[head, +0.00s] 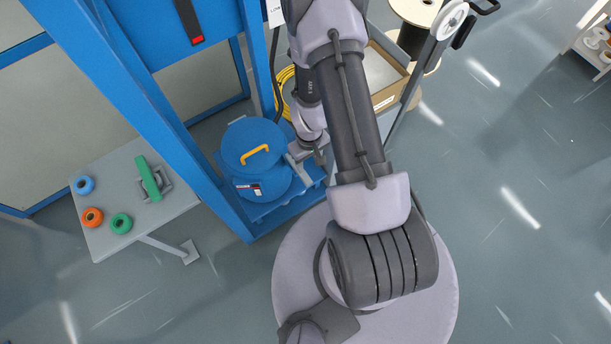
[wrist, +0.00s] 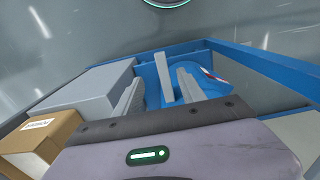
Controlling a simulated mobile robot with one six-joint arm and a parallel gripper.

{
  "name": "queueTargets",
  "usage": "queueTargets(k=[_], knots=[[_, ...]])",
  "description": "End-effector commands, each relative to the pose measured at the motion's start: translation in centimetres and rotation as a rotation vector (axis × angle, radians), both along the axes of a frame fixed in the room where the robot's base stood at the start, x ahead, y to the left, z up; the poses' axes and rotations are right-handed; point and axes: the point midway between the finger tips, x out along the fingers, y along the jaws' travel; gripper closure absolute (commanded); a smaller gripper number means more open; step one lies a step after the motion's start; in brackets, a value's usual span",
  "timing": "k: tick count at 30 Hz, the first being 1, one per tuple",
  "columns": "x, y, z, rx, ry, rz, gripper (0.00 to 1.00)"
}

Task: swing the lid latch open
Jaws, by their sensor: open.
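The blue round drum (head: 264,182) stands on a blue base in the head view, its lid (head: 252,140) down, with an orange handle (head: 255,153) on top. My gripper (head: 298,157) is at the drum's right side. In the wrist view, my gripper (wrist: 160,82) is open, with one finger on each side of a grey upright bar that looks like the latch (wrist: 163,78). The bar stands in front of the blue drum (wrist: 152,74). I cannot tell whether a finger touches it. In the head view I cannot tell the latch from my gripper.
A blue frame post (head: 185,125) rises left of the drum. A grey side table (head: 140,195) carries blue, orange and green rolls. A cardboard box (head: 385,98) and yellow cable (head: 287,88) are behind my arm. The wrist view shows a grey box (wrist: 85,90) at left.

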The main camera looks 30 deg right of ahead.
Motion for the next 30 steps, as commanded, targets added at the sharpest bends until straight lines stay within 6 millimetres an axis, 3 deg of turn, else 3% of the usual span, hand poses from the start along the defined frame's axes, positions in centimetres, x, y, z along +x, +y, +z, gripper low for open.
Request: queueTargets(k=[1,9,12,18,27,28,30], knots=[[0.0,0.0,-2.9,0.0,0.001,0.0,0.53],[0.0,0.0,-10.2,0.0,0.001,-0.001,0.53],[0.0,0.0,-12.0,0.0,0.001,-0.001,0.53],[0.0,0.0,-13.7,0.0,0.001,-0.001,0.53],[0.0,0.0,-13.7,0.0,0.001,-0.001,0.53],[0.0,0.0,-13.7,0.0,0.001,-0.001,0.55],[0.0,0.0,-13.7,0.0,0.001,-0.001,0.68]])
